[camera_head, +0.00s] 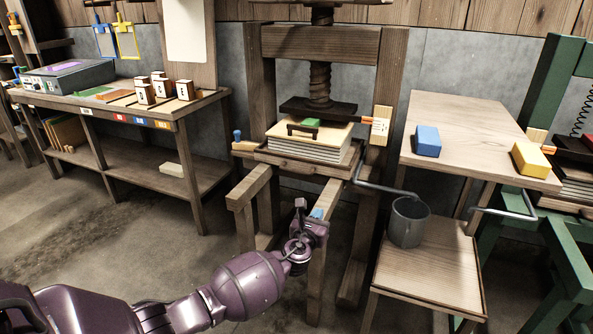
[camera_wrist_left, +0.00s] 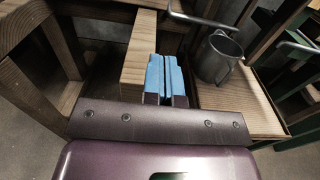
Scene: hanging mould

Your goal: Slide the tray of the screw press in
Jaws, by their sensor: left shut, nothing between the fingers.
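The wooden screw press (camera_head: 320,75) stands at the centre, with its dark pressing plate raised on the screw. Its tray (camera_head: 300,168) sits between the posts and sticks out at the front over two wooden rails. My left gripper (camera_head: 318,214) is below and in front of the tray, by the right rail. In the left wrist view its blue fingertips (camera_wrist_left: 165,76) are together and empty, beside a wooden beam (camera_wrist_left: 140,55). My right gripper is out of view.
A grey mug (camera_head: 409,222) stands on a low wooden stand to the right. A small table (camera_head: 470,125) behind it holds a blue block and a yellow block. A bent metal bar (camera_head: 385,190) juts between press and mug. A workbench stands at left; open floor lies before it.

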